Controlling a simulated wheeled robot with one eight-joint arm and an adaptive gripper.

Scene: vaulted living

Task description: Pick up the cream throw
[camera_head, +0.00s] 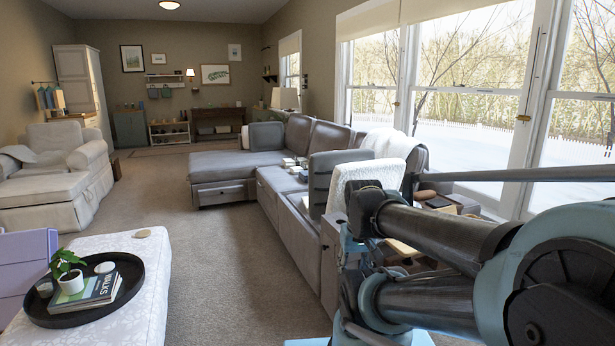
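A cream-white throw (390,143) lies draped over the back of the grey sofa (290,215), near its close end by the windows. A textured cream piece (358,176) sits just in front of and below it, over or against the sofa's near end; I cannot tell whether it is part of the same throw or a cushion. My arm fills the lower right and covers what lies below and behind it there. My gripper cannot be made out in this view.
A white patterned ottoman (150,290) at the lower left bears a black tray (48,318) with books, a plant and small cups. A cream armchair (62,150) stands at the left. Open carpet (215,255) runs between ottoman and sofa. Several small items lie on the sofa.

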